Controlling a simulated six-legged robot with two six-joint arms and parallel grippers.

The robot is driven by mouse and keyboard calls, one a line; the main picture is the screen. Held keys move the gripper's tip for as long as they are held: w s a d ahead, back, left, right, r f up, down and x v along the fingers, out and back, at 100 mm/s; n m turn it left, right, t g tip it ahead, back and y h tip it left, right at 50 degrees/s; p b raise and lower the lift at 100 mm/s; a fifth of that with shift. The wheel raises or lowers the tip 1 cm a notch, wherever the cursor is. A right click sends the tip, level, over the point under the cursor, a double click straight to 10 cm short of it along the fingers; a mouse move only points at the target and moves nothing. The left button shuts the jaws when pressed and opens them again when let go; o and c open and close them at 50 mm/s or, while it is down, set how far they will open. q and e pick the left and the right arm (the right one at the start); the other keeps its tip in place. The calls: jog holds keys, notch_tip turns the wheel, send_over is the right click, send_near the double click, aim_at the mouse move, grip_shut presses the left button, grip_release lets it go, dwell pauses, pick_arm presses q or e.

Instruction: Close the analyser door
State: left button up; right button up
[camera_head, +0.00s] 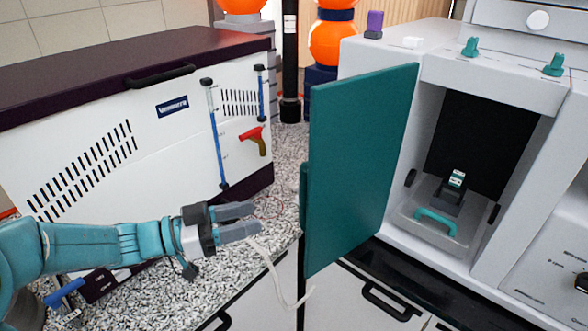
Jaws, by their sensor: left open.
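The analyser (388,60) is the light grey machine at the right, with a dark-backed chamber. Its teal door (360,165) stands swung open to the left, and the chamber is exposed. Inside are a clear tray with a teal handle (436,222) and a small dark block with a pale label (456,182). My left gripper (258,220) is open and empty above the speckled worktop, to the left of the door and apart from it. Its fingers point right, towards the door's outer edge. My right gripper is not in view.
A white machine with a dark lid (130,150) stands behind my left arm, bearing blue gauges and a red-yellow valve (252,138). A pale cable (268,262) hangs over the worktop edge near my left gripper. Cabinet doors (355,305) with dark handles lie below.

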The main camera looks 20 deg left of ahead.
aim_at(305, 179)
pick_arm(q)
notch_tip(305, 179, up, 4)
jog(key=a+f+t+y+p, duration=0.1)
jog(key=a, duration=0.2)
jog(key=p+x, duration=0.3)
jog(key=x, duration=1.2)
jog(key=shift+d+r+p, duration=0.25)
jog(key=shift+r+p, duration=0.05)
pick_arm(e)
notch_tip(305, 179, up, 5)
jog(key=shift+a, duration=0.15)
pick_arm(q)
jog(key=shift+w, duration=0.15)
jog(key=shift+c, duration=0.4)
grip_shut()
